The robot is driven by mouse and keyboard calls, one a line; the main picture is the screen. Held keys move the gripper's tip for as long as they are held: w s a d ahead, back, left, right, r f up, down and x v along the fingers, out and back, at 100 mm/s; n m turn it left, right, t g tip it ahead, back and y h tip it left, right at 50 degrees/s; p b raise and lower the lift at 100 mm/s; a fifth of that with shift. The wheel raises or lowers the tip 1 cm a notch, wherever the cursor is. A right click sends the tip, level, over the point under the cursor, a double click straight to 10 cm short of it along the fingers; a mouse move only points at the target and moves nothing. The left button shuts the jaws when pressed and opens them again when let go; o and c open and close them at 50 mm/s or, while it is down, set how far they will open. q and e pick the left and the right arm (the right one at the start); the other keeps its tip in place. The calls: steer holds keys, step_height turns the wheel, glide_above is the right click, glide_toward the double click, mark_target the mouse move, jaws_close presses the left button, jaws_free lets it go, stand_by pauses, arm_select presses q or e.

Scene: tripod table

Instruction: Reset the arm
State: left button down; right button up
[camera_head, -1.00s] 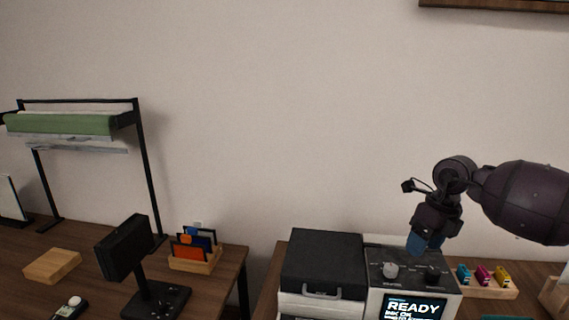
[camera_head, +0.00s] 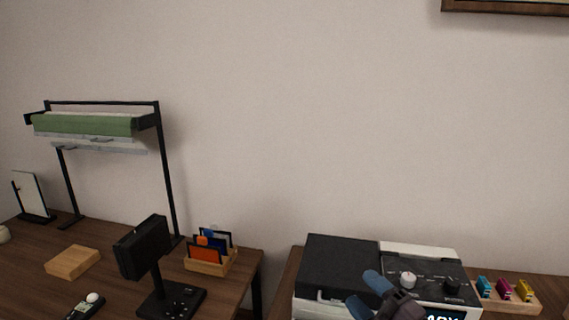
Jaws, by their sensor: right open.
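My right gripper (camera_head: 366,294) is at the bottom of the head view, in front of the printer (camera_head: 338,264). Its blue fingers are spread open with nothing between them. It covers part of the printer's front and most of the lit screen. Whether it touches the printer cannot be told. The rest of the right arm is below the picture. My left gripper is not in view.
Left of the printer is a gap, then a desk with a card holder (camera_head: 210,262), a black stand (camera_head: 157,262), a wooden block (camera_head: 73,262) and a tall black rack (camera_head: 168,180). Ink cartridges (camera_head: 504,289) lie right of the printer.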

steer(key=s+d+f+m+g+h, duration=0.5)
steer(key=s+d+f+m+h, duration=0.7)
steer(key=m, duration=0.4)
steer(key=s+f+m+g, duration=0.2)
steer(key=s+f+g, duration=0.25)
steer(key=s, duration=0.45)
steer(key=s+f+m+g, duration=0.3)
steer(key=s+g, duration=0.2)
steer(key=s, duration=0.4)
steer(key=w+f+n+t, duration=0.1)
steer(key=w+f+t, duration=0.6)
steer(key=f+t, duration=0.1)
steer(key=shift+w+d+f+t, duration=0.3)
steer(key=shift+w+f+t, duration=0.05)
steer(key=shift+w+f, duration=0.1)
